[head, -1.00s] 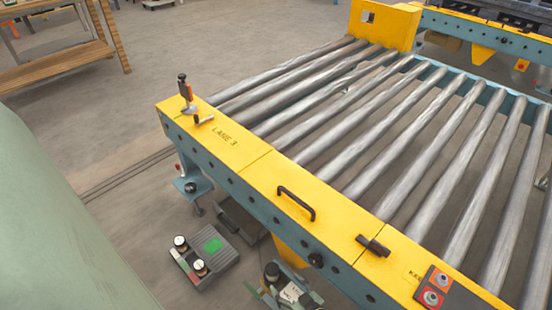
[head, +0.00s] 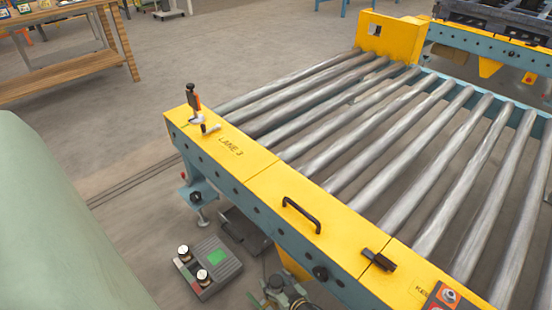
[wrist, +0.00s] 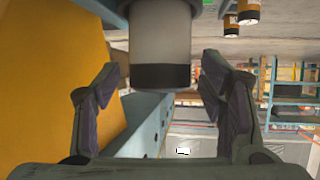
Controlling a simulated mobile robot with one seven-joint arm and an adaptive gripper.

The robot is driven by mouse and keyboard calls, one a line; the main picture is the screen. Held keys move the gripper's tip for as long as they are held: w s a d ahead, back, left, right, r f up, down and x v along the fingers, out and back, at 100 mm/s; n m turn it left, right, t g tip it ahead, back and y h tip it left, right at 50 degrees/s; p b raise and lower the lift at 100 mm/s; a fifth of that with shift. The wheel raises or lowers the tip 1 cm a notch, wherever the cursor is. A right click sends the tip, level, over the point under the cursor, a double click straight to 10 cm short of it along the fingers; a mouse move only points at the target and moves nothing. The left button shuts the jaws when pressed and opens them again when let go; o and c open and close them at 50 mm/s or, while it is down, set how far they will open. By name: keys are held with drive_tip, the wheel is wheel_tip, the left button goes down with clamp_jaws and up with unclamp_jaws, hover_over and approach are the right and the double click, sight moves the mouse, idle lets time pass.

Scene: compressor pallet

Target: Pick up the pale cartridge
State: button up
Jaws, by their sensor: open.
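The pale cartridge (wrist: 160,42) shows in the wrist view as an off-white cylinder with a dark band at its lower end in the picture. My gripper (wrist: 160,82) is open, with one finger on each side of the cartridge. Gaps show between the fingers and the cartridge, so it is not gripped.
A yellow-topped roller conveyor (head: 305,212) fills the right of the head view. Below it, a grey box (head: 222,264) carries two white-topped cylinders and a green patch. In the wrist view, a yellow panel (wrist: 45,80) lies close at the left. Two banded cylinders (wrist: 231,22) are at upper right.

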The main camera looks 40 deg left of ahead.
drive_tip(key=shift+c, duration=0.6)
drive_tip(key=c, duration=1.1)
drive_tip(key=shift+r, duration=0.15)
drive_tip(key=shift+c, duration=0.2)
